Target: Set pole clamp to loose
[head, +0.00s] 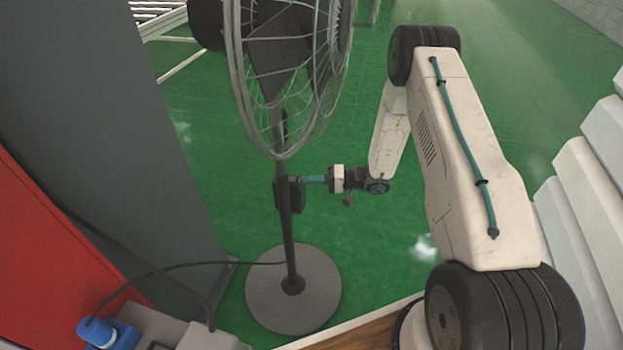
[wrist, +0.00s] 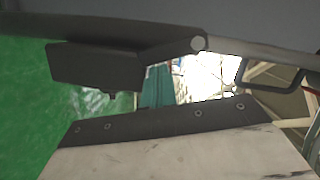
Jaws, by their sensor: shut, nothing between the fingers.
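The pedestal fan's dark pole (head: 289,240) stands upright on a round grey base. The pole clamp (head: 289,193) is a dark block on the pole below the fan cage. My gripper (head: 306,179) reaches in from the right, with its teal fingers shut and empty, their tips at or very close to the clamp. In the wrist view, the teal fingers of my gripper (wrist: 157,86) point at a dark block, apparently the clamp (wrist: 95,66). I cannot tell whether they touch it. The clamp's setting cannot be read from these views.
The wire fan cage (head: 290,70) is just above my gripper. A grey panel (head: 120,130) and a red surface (head: 60,240) stand at left. A cable (head: 190,265) runs to the pole. White stacked slabs (head: 590,190) are at right. Green floor is open behind.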

